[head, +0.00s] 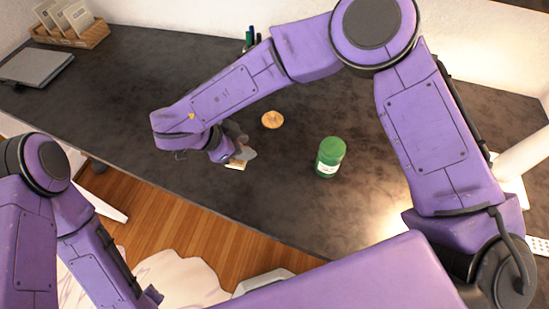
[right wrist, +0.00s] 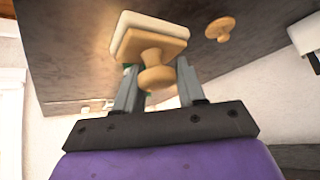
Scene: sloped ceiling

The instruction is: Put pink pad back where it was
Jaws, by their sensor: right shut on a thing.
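My right gripper (head: 240,148) is low over the dark desk, near its front edge. In the right wrist view my right gripper (right wrist: 157,85) has its fingers on either side of a round wooden knob. The knob belongs to a wooden-backed block (right wrist: 148,45) with a pale cream slab on its far side. A small part of this block (head: 237,164) shows under the gripper in the head view. Whether it touches the desk I cannot tell. No clearly pink surface shows. My left arm is at the lower left of the head view; its gripper is out of sight.
A round wooden knobbed piece (head: 272,119) stands on the desk behind the gripper, and a green jar (head: 330,157) to the right. A laptop (head: 38,66) and wooden box (head: 72,35) are at far left. Pens (head: 250,37) stand at the back.

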